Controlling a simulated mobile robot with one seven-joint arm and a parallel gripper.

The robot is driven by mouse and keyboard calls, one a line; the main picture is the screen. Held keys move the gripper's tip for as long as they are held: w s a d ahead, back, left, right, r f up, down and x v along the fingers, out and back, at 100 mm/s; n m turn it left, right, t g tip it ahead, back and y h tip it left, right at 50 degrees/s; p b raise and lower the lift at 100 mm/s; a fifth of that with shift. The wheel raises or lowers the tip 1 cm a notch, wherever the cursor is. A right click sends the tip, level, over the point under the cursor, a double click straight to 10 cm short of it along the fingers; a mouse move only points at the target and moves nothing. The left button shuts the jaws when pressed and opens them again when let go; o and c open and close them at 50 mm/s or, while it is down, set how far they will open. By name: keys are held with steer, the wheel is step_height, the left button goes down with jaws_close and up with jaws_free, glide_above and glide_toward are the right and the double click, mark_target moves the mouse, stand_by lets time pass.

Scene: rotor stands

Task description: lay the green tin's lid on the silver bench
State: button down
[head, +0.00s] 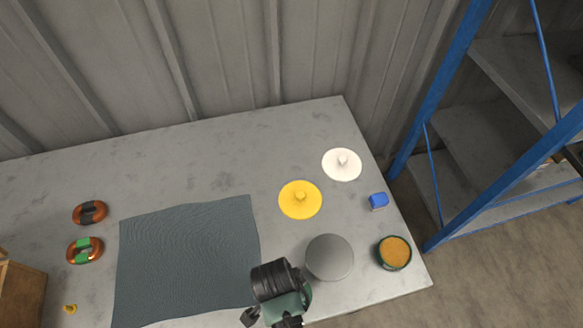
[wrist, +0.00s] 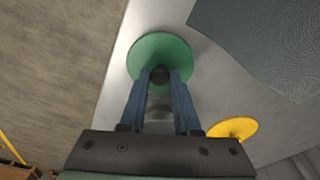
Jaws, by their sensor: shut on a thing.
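My gripper (wrist: 160,80) is shut on the dark knob of the green lid (wrist: 146,50) in the wrist view. The lid is a round green disc and overlaps the edge of the silver bench (wrist: 112,72) in that view; whether it touches the bench I cannot tell. In the head view my arm's end is at the bench's front edge, and the fingers and the lid are hidden. The green tin (head: 395,253) stands open at the bench's right front corner, showing orange-brown contents. The silver bench (head: 200,165) also fills much of the head view.
A grey round tin (head: 329,257) stands between my arm and the green tin. A yellow lid (head: 300,200), a white lid (head: 342,165) and a blue block (head: 377,201) lie behind. A dark mat (head: 187,265) and two orange rings (head: 85,251) are left. The back left is clear.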

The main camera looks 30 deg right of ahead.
steer(key=shift+f, duration=0.25)
steer(key=shift+f, duration=0.15)
steer(key=c, duration=0.6)
jaws_free()
